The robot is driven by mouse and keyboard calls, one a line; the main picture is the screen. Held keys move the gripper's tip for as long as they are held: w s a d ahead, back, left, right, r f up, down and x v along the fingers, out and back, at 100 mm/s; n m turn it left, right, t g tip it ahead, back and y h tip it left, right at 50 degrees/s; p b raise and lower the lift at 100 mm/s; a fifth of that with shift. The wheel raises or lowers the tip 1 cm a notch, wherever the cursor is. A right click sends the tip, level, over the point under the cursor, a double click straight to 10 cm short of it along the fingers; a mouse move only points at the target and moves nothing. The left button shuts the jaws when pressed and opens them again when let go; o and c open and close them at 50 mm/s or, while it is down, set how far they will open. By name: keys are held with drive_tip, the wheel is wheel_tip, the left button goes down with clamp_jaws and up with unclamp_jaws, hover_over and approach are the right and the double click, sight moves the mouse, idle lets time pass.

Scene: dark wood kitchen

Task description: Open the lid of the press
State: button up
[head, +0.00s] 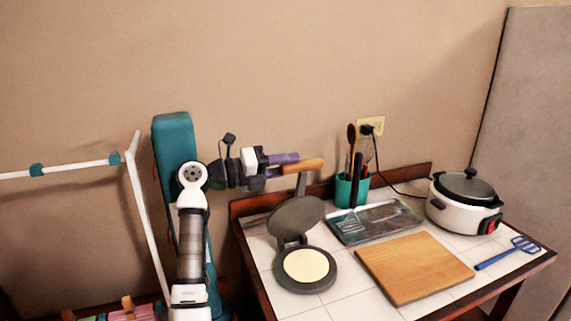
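The press is a dark grey round press with a base (306,285) that holds a pale flat disc (306,265). Its lid (295,214) is raised, tilted up and back from the base. A grey arm rises from the lid to a wooden handle (308,166). My gripper (283,166) reaches in from the left. Its purple fingers lie above and below the left end of the handle and look closed on it. The exact contact is small and partly hidden.
The white-tiled table holds a wooden board (414,268), a metal tray (376,222), a teal utensil cup (352,190), a white cooker (455,215) and a blue spatula (508,253). A white rack (145,215) stands left of my arm. The wall is close behind.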

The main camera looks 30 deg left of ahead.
drive_tip(key=shift+o, duration=0.9)
drive_tip(key=shift+a, duration=0.1)
drive_tip(key=shift+r, duration=0.1)
wheel_tip(320, 180, up, 20)
drive_tip(key=b, duration=0.3)
